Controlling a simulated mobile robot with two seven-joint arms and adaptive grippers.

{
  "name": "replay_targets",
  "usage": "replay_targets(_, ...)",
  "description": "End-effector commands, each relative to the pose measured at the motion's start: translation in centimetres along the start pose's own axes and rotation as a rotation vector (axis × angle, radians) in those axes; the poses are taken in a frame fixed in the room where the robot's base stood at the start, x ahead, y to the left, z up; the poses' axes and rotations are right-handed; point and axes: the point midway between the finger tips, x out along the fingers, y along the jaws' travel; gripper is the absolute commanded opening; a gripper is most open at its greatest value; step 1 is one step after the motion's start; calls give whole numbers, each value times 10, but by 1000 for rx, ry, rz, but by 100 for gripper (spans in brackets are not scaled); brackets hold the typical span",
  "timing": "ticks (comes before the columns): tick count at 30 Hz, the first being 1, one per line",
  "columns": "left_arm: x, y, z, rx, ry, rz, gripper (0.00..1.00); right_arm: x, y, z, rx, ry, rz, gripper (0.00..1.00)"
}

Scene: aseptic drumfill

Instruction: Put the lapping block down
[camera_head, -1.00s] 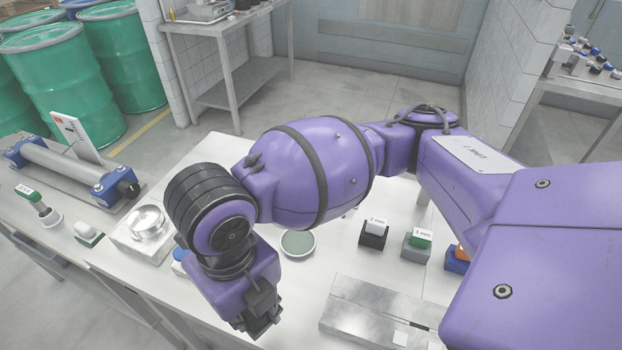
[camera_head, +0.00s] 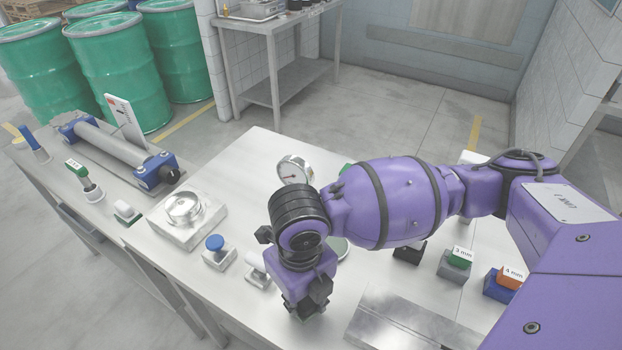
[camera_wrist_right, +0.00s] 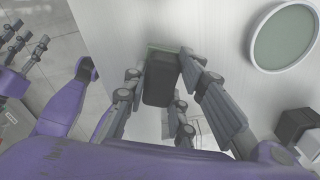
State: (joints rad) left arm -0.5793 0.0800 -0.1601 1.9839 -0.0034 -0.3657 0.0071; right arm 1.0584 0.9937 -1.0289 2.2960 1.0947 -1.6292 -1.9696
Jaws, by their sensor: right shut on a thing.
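My right gripper (camera_head: 308,300) is low over the front part of the pale table (camera_head: 262,150) in the head view. In the right wrist view, my right gripper (camera_wrist_right: 160,68) is shut on a dark block with a green edge (camera_wrist_right: 159,82), its fingers on both sides. I take this for the lapping block; its underside and any contact with the table are hidden. In the head view the gripper hides nearly all of it. My left gripper (camera_wrist_right: 25,45) seems to show at the left edge of the right wrist view, fingers apart and empty.
A round green-faced plate (camera_wrist_right: 284,37) lies beside the gripper. A flat metal plate (camera_head: 405,325) lies to its right. Small labelled blocks (camera_head: 455,262) stand farther right. A blue-knobbed piece (camera_head: 215,245), a metal dish (camera_head: 184,208) and a dial gauge (camera_head: 294,169) stand left and behind.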

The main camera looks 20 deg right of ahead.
Motion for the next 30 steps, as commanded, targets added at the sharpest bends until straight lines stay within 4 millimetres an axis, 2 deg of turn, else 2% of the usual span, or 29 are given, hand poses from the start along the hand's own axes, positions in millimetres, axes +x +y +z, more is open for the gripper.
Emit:
replay_targets(6,0,0,-2,0,3,0,40,2,0,1,0,-2,0,0)
replay_targets(7,0,0,-2,0,3,0,40,2,0,1,-1,-3,0,28)
replay_targets(11,0,0,-2,0,4,-1,40,2,0,1,-1,-3,-1,43)
replay_targets(22,0,0,-3,0,5,-1,40,-4,0,2,-1,-5,-2,43)
replay_targets(26,-1,0,-7,0,10,0,40,-24,0,3,-2,-10,-2,43)
replay_targets(30,-2,1,-12,-1,14,2,40,-55,0,3,-2,-11,-3,43)
